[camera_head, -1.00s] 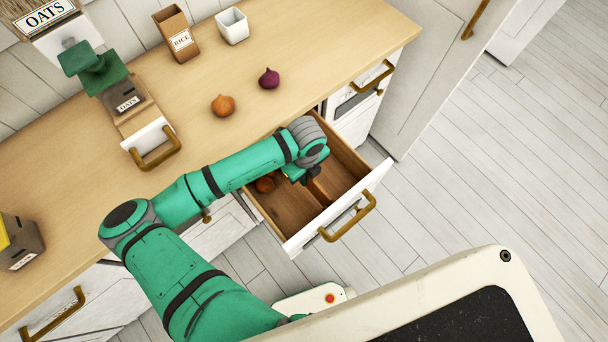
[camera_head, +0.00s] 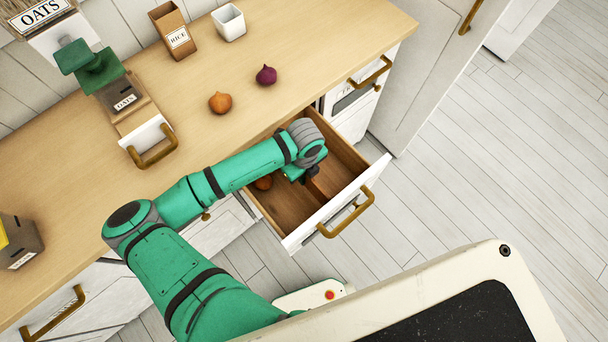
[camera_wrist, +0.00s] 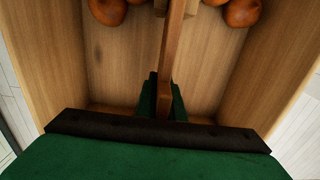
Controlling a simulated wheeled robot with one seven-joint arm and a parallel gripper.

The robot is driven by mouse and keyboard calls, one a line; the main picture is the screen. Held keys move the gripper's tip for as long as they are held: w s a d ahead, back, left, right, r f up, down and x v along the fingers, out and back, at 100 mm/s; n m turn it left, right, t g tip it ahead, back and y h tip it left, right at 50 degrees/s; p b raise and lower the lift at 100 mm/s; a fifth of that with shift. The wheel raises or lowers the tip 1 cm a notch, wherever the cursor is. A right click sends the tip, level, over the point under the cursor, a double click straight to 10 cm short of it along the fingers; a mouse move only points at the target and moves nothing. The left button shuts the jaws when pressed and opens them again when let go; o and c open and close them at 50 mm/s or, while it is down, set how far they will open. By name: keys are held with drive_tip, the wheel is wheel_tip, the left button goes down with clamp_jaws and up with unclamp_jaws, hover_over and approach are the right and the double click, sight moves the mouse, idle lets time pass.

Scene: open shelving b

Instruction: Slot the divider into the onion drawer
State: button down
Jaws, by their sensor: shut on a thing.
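The onion drawer (camera_head: 287,243) stands pulled open below the counter, with a wooden inside and a white front. My gripper (camera_head: 309,174) is down inside it. In the wrist view, my gripper's green fingers (camera_wrist: 161,100) are shut on the brown wooden divider (camera_wrist: 172,50), a thin upright board running lengthwise between the drawer's side walls. A bit of the divider also shows beside my gripper in the head view (camera_head: 320,189). Orange-brown onions lie on both its sides, at left (camera_wrist: 108,10) and right (camera_wrist: 242,12). The divider's lower edge is hidden, so I cannot tell whether it is seated.
The drawer's brass handle (camera_head: 346,217) sticks out in front. On the counter (camera_head: 330,40) lie an orange onion (camera_head: 220,102) and a purple onion (camera_head: 266,75).

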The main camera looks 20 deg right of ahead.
drive_tip(key=shift+w+f, duration=0.15)
drive_tip(key=shift+f, duration=0.85)
drive_tip(key=shift+f, duration=0.25)
drive_tip(key=shift+f, duration=0.1)
drive_tip(key=shift+f, duration=0.4)
drive_tip(key=c, duration=1.8)
unclamp_jaws()
drive_tip(key=shift+r, duration=0.35)
wheel_tip(320, 180, up, 10)
drive_tip(key=shift+d+f, duration=0.1)
drive_tip(key=shift+f, duration=0.05)
drive_tip(key=shift+s, duration=0.2)
